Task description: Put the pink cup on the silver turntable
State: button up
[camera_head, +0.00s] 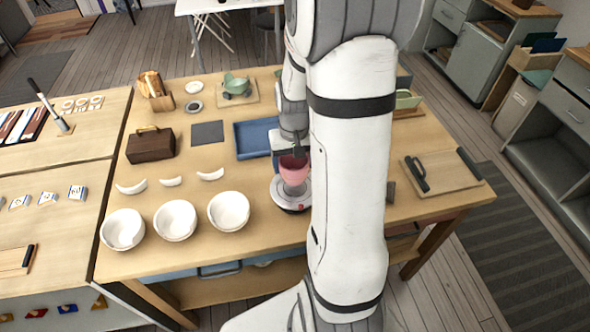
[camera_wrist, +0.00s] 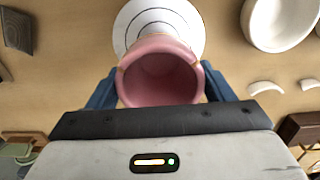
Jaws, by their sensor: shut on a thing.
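The pink cup (camera_head: 294,168) is held upright in my gripper (camera_head: 292,158), over or on the round silver turntable (camera_head: 287,203). In the wrist view the cup (camera_wrist: 158,76) shows its open mouth, and the blue fingers of my gripper (camera_wrist: 160,88) close on it from both sides. The turntable (camera_wrist: 190,24) shows behind the cup as a pale disc with dark rings. I cannot tell whether the cup's foot touches the disc. My arm hides part of the table to the right of the turntable.
Several white bowls (camera_head: 229,210) stand left of the turntable, with white curved shards (camera_head: 210,175) behind them. A blue tray (camera_head: 254,138) lies behind. A dark brown box (camera_head: 151,145) stands at the left, and a wooden board with dark handles (camera_head: 442,171) lies at the right.

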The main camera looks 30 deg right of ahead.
jog(key=shift+s+f, duration=0.15)
jog(key=shift+f, duration=1.65)
jog(key=shift+f, duration=0.1)
jog(key=shift+f, duration=0.15)
jog(key=o, duration=0.9)
jog(key=shift+o, duration=0.2)
notch_tip(320, 180, up, 12)
jog(key=r, duration=0.1)
jog(key=s+a+r+n+t, duration=0.3)
jog(key=s+a+r, duration=0.4)
jog(key=s+a, duration=0.5)
jog(key=shift+s, duration=0.35)
